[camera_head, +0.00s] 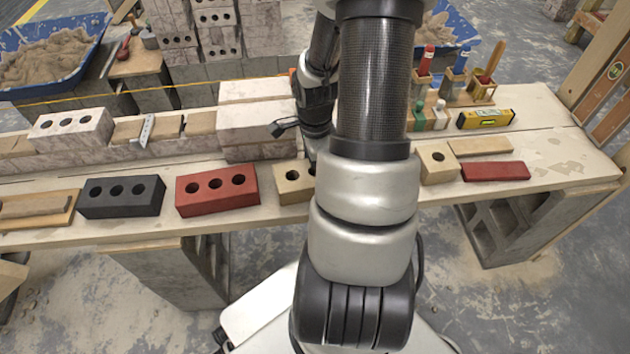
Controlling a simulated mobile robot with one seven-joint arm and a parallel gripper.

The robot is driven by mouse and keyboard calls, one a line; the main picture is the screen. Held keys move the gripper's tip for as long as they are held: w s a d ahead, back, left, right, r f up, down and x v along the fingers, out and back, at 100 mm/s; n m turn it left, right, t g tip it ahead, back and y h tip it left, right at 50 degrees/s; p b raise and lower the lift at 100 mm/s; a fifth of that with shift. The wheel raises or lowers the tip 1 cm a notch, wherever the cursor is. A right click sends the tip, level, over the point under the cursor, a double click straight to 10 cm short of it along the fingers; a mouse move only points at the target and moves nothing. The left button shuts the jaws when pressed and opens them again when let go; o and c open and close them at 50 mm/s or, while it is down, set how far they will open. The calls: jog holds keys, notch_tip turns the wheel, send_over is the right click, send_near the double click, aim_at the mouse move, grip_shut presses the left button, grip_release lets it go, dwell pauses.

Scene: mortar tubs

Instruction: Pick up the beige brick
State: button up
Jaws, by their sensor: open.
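The beige brick (292,184) lies on the front plank of the bench, right of the red brick. Its left end with one hole shows clearly; the rest is hidden behind my arm. My gripper (312,152) points down just above and behind the visible part of the beige brick. Its fingers are mostly hidden by my own arm. It is open, and I see nothing held in it. Whether the fingers touch the brick cannot be told.
Left of it lie a red brick (217,190) and a dark grey brick (121,196). A low brick wall (262,122) stands behind. A short beige block (438,163), a flat red piece (496,171) and a yellow level (485,119) lie to the right.

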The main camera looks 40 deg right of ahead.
jog(key=shift+f, duration=0.3)
